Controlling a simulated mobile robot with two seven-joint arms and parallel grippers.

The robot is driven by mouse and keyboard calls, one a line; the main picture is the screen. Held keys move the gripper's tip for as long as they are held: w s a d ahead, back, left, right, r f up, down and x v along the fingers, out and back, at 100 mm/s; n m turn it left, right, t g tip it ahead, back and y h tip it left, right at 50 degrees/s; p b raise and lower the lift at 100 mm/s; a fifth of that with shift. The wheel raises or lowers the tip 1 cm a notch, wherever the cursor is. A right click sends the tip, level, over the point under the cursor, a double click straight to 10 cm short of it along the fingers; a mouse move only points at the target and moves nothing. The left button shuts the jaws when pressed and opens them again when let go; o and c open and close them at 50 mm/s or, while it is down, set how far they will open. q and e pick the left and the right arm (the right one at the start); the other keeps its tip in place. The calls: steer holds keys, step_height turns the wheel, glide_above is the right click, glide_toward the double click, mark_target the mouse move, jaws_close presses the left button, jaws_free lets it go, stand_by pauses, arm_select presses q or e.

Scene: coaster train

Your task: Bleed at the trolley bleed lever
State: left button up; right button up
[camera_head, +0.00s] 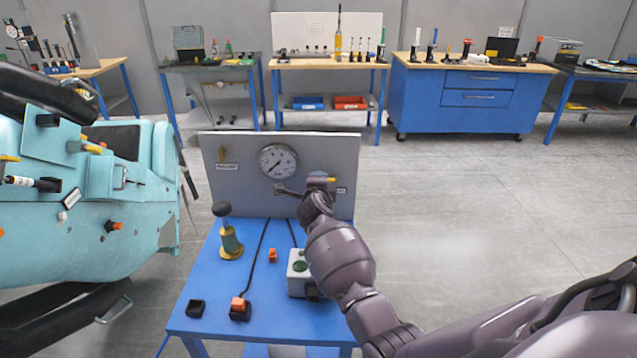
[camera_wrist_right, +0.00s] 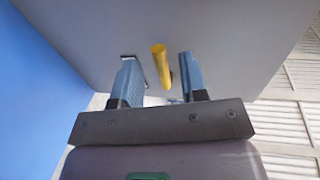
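The yellow lever (camera_head: 331,180) sits on the right side of the grey panel (camera_head: 235,185), by a small label; my gripper partly hides it. In the right wrist view the yellow lever (camera_wrist_right: 160,62) sticks out from the panel. My right gripper (camera_head: 318,184) is at the panel in front of the lever. In the wrist view its two blue fingers (camera_wrist_right: 158,75) are apart, one on each side of the lever, with gaps visible; I see no clear contact. A round white gauge (camera_head: 278,161) is left of the gripper. My left gripper is not in view.
The blue trolley top (camera_head: 255,318) bears a brass-based lever (camera_head: 230,240), a grey box with a green button (camera_head: 300,272) and small black and orange parts. A teal coaster car (camera_head: 90,215) stands close on the left. Workbenches line the back wall; the right floor is clear.

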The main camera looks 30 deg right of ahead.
steer(key=shift+w+d+f, duration=0.1)
steer(key=shift+w+d, duration=0.25)
steer(key=shift+w, duration=0.1)
jaws_close()
